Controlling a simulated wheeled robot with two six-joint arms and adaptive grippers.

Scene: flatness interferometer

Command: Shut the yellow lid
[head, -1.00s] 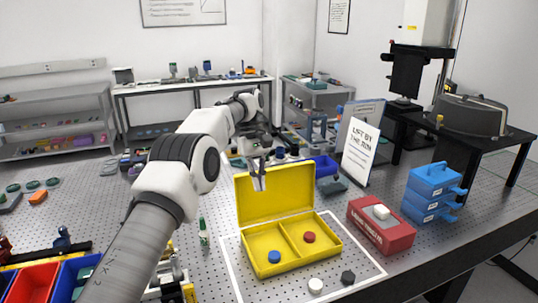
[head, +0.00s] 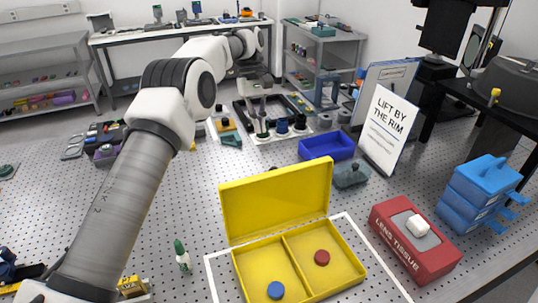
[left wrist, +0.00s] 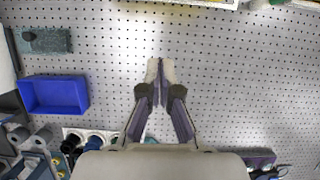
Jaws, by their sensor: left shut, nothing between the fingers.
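The yellow box (head: 240,269) stands open inside a white outline on the perforated bench. Its yellow lid (head: 275,200) stands up from the back edge, leaning back slightly. A blue round piece (head: 276,290) lies in the left compartment and a dark red one (head: 322,257) in the right. My left gripper (head: 262,130) is beyond the lid, apart from it, with its fingers pointing down. In the left wrist view its fingertips (left wrist: 160,62) are together and empty above bare bench. My right gripper is not in view.
A blue bin (head: 327,146), a sign (head: 388,130) and a rack with dark-topped pieces (head: 285,128) stand behind the lid. The red lens tissue box (head: 415,240) and blue stacked cases (head: 480,195) are to the right. A small green-capped bottle (head: 182,256) stands left.

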